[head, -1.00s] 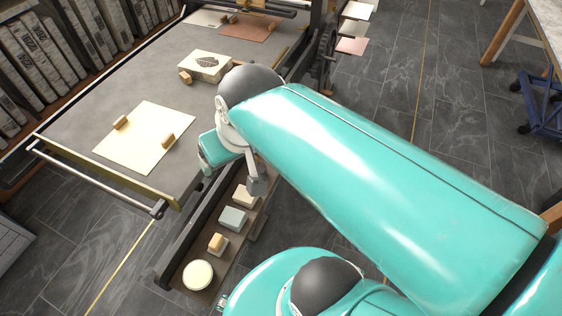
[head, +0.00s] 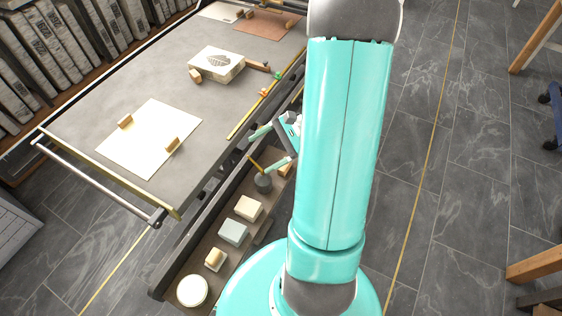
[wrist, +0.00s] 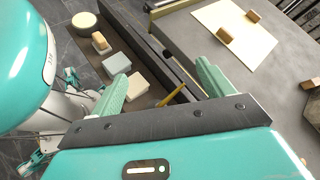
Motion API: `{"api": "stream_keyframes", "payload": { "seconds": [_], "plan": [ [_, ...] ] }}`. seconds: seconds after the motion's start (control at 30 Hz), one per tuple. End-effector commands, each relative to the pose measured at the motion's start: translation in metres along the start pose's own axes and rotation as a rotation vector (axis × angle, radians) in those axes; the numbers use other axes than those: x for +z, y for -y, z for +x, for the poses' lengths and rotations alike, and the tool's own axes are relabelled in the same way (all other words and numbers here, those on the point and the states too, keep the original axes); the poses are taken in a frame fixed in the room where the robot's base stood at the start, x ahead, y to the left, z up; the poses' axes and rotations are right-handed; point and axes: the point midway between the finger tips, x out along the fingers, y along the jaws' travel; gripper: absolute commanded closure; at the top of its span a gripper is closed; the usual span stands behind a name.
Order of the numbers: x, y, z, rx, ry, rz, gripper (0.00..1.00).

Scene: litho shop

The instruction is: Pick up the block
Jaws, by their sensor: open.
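My gripper (head: 270,148) is open over the far end of a long wooden side tray (head: 240,262); its pale green fingers also show in the wrist view (wrist: 164,84), with nothing between them. Several block-like things are in view. A cream block (head: 249,207) and a pale blue-green block (head: 233,232) lie on the tray, and show in the wrist view as cream (wrist: 136,88) and pale blue (wrist: 116,67). A thick pale block with a leaf print (head: 217,64) lies on the press bed. Which one is the task's block I cannot tell.
The tray also holds a dark cup (head: 263,184) with a yellow pencil, a small tan piece on a pale base (head: 215,258) and a round cream disc (head: 192,290). The grey press bed (head: 90,108) carries a cream sheet (head: 150,138) with two small wooden pieces. Open floor lies right.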

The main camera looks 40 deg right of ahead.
Motion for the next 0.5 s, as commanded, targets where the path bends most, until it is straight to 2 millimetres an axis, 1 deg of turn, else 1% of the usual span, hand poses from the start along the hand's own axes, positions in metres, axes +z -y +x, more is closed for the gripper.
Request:
{"api": "stream_keyframes", "payload": {
  "seconds": [0.03, 0.17, 0.2, 0.27, 0.3, 0.4, 0.5],
  "plan": [
    [-0.021, -0.007, -0.005, -0.067, 0.025, 0.077, 0.2],
    [-0.071, -0.022, -0.019, -0.254, 0.081, 0.249, 0.2],
    [-0.087, -0.028, -0.023, -0.313, 0.096, 0.301, 0.2],
    [-0.111, -0.039, -0.03, -0.404, 0.117, 0.374, 0.2],
    [-0.126, -0.048, -0.034, -0.464, 0.13, 0.422, 0.2],
    [-0.161, -0.07, -0.042, -0.603, 0.157, 0.524, 0.2],
    [-0.186, -0.089, -0.048, -0.711, 0.172, 0.597, 0.2]
  ]
}}
